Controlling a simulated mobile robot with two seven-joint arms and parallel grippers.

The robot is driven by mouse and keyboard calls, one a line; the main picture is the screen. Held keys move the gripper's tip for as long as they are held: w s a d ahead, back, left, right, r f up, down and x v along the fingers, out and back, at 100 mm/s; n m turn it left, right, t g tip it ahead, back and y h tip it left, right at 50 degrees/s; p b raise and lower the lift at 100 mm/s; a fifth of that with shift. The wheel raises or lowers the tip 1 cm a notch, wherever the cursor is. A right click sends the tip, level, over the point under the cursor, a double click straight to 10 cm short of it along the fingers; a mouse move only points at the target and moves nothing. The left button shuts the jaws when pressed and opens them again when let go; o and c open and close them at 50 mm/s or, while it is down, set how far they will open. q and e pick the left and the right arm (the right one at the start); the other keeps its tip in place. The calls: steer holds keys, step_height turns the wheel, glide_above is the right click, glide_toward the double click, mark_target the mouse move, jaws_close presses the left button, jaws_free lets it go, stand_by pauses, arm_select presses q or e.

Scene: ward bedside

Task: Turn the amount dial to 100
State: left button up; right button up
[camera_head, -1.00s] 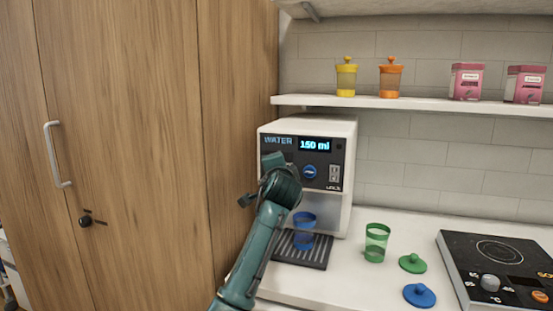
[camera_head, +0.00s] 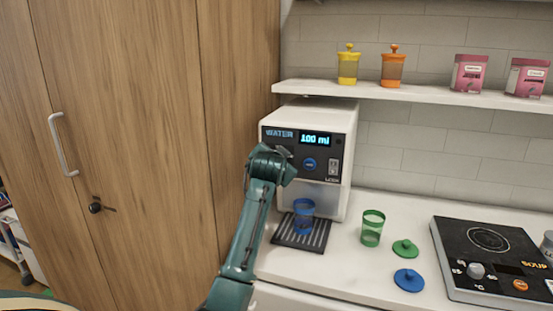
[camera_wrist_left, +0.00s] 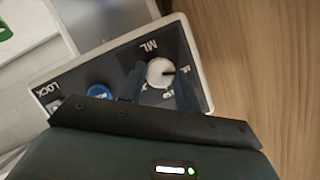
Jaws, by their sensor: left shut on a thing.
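The white water dispenser (camera_head: 340,125) stands on the counter, and its display (camera_head: 315,139) reads 100 ml. In the left wrist view the white amount dial (camera_wrist_left: 160,71), with a dark pointer mark, sits on the black panel under the letters ML. My left gripper (camera_wrist_left: 159,80) has a finger on each side of the dial and is shut on it. In the head view my own arm hides the dial and fingers. A blue round button (camera_head: 309,164) is right of the arm. A blue cup (camera_head: 304,214) stands on the drip tray (camera_head: 289,238). My right gripper is not in view.
A green cup (camera_head: 372,228), a green lid (camera_head: 405,248) and a blue lid (camera_head: 409,280) are on the counter to the right, before a black hob (camera_head: 462,244). A wooden cabinet (camera_head: 140,130) rises close on the left. Jars and pink boxes stand on the shelf above.

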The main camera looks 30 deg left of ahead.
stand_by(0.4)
arm_select(q)
steer(key=o, duration=1)
steer(key=b+v, duration=0.2)
steer(key=v, duration=1.1)
steer(key=shift+s, duration=0.1)
